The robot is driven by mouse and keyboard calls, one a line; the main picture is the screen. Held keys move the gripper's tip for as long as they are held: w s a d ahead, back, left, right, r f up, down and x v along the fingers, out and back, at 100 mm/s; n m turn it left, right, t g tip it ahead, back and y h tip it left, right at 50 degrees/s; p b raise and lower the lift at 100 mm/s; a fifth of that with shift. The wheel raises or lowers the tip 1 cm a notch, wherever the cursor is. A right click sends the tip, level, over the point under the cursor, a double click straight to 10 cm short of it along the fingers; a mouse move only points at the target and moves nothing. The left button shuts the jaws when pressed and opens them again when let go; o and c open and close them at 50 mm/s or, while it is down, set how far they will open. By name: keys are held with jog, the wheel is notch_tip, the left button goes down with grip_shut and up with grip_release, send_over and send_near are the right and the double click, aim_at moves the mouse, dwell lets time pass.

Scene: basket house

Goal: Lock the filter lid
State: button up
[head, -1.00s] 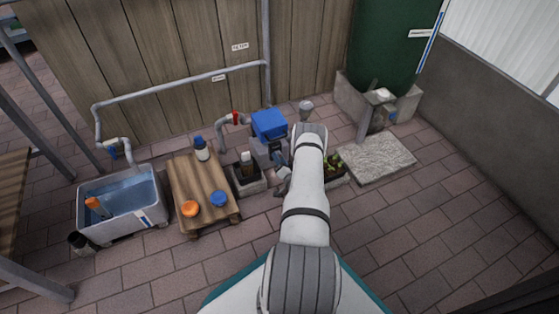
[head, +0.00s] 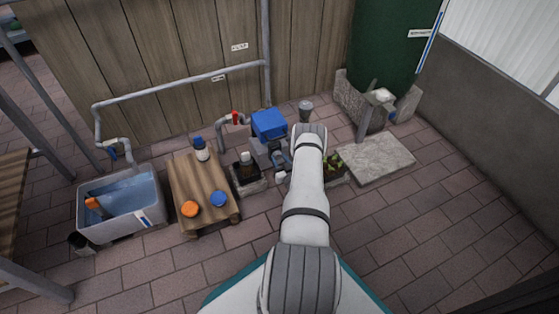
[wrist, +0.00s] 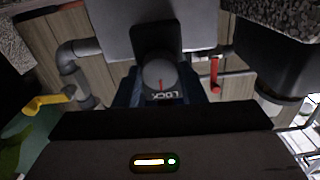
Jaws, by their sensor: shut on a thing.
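The filter is a grey box (head: 262,150) with a blue lid (head: 268,124), which lies down on it against the fence side. In the wrist view, the grey housing (wrist: 158,25) carries a dark plate with a round grey knob (wrist: 158,74). The knob has a red line, and the word LOCK shows beside it, upside down. My gripper (head: 278,156) is at the front of the filter box, shut on the knob. Its fingers are mostly hidden in the wrist view by its dark body. The lid is not clearly visible there.
A red-handled valve (head: 235,118) is on the pipe left of the filter. A bottle in a stone tray (head: 248,180) and a planter (head: 335,165) stand close by. A low wooden table (head: 190,165) and a water basin (head: 120,205) are at left. Open paving lies at right.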

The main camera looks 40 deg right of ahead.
jog(key=shift+n, duration=0.4)
jog(key=o, duration=1)
jog(key=shift+s, duration=0.15)
jog(key=p+v, duration=0.3)
jog(key=v, duration=0.4)
jog(key=shift+s, duration=0.3)
jog(key=shift+s, duration=0.1)
